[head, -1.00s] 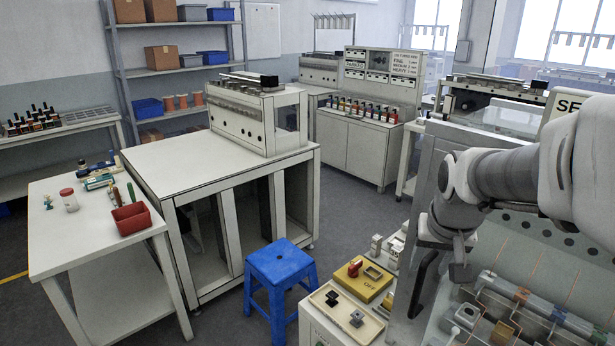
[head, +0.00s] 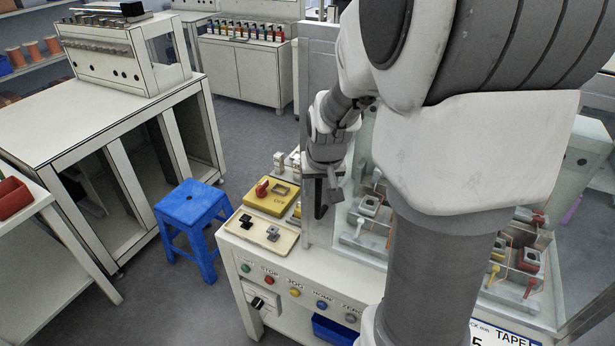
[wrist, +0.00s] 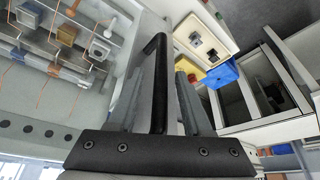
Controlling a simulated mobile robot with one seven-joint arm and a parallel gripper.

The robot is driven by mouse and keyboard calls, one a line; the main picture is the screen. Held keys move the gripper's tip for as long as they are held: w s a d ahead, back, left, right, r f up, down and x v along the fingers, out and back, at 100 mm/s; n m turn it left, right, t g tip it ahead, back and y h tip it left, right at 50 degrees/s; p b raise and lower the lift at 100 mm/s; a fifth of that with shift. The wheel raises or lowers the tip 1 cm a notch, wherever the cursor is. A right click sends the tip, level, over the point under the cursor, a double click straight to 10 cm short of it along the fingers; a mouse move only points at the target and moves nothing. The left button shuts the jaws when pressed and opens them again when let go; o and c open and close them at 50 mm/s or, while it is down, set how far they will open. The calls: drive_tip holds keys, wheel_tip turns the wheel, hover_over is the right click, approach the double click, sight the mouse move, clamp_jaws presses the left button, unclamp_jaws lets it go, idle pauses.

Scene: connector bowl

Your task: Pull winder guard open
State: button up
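The winder guard (head: 316,62) is a grey-framed clear panel over the front of the winder. Its black bar handle (wrist: 160,80) runs up the middle of the wrist view, and a dark piece of it shows low on the guard in the head view. My gripper (wrist: 165,95) is at the handle, with one grey finger on each side of the bar. A gap shows between the bar and the right finger, so the fingers look open around it. In the head view my arm hides much of the guard and most of the gripper (head: 327,182).
The control desk left of the guard carries a yellow box (head: 270,198) with a red knob and a cream tray (head: 257,230). A blue stool (head: 190,206) stands on the floor to the left, near a white bench (head: 100,100). Grey floor is free between stool and desk.

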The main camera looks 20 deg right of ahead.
clamp_jaws()
idle(1.3)
